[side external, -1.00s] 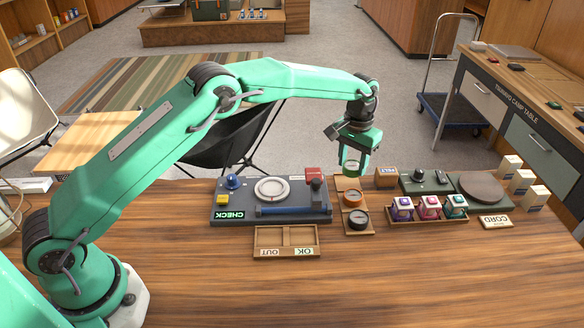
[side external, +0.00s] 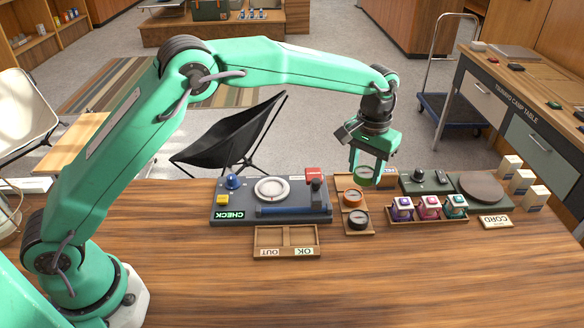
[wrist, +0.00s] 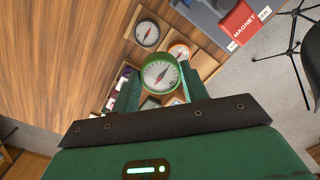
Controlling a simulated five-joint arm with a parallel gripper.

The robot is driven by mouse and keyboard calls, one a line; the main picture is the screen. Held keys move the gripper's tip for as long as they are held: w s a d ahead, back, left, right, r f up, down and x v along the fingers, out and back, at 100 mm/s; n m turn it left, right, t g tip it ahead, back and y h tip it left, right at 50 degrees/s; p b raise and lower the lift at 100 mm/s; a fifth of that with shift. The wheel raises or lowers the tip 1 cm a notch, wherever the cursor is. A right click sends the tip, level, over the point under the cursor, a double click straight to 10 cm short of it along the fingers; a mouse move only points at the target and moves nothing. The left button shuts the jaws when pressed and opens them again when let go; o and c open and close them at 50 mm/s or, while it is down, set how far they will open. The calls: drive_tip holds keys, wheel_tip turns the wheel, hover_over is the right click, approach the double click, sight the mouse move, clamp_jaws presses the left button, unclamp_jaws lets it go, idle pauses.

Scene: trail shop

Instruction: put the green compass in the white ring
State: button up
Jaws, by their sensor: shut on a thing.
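My gripper (side external: 367,166) is shut on the green compass (side external: 364,176), with a finger on either side. The compass is above the back end of the wooden tray. In the wrist view the green compass (wrist: 160,74) shows its white dial and red needle between the fingers, larger than the other compasses. The white ring (side external: 258,190) lies flat on the dark grey CHECK board (side external: 240,205), to the left of my gripper. The ring is not in the wrist view.
An orange compass (side external: 352,196) and a black compass (side external: 358,219) sit in the wooden tray (side external: 362,232). The red magnet block (side external: 313,173) and a dark knob (side external: 316,187) stand between gripper and ring.

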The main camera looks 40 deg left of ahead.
sight(359, 170)
idle(0.4)
drive_tip(key=shift+r, duration=0.6)
drive_tip(key=r, duration=0.4)
drive_tip(key=shift+a, duration=0.4)
drive_tip(key=shift+s+a, duration=0.1)
drive_tip(key=shift+a, duration=0.25)
drive_tip(key=s+a+n, duration=0.2)
drive_tip(key=s+a, duration=0.3)
drive_tip(key=a, duration=0.4)
drive_tip(key=s+a+n, duration=0.2)
drive_tip(key=s+a, duration=0.3)
drive_tip(key=a, duration=0.4)
wheel_tip(359, 170, down, 7)
drive_tip(key=shift+w+a, duration=0.2)
drive_tip(key=shift+f, duration=0.15)
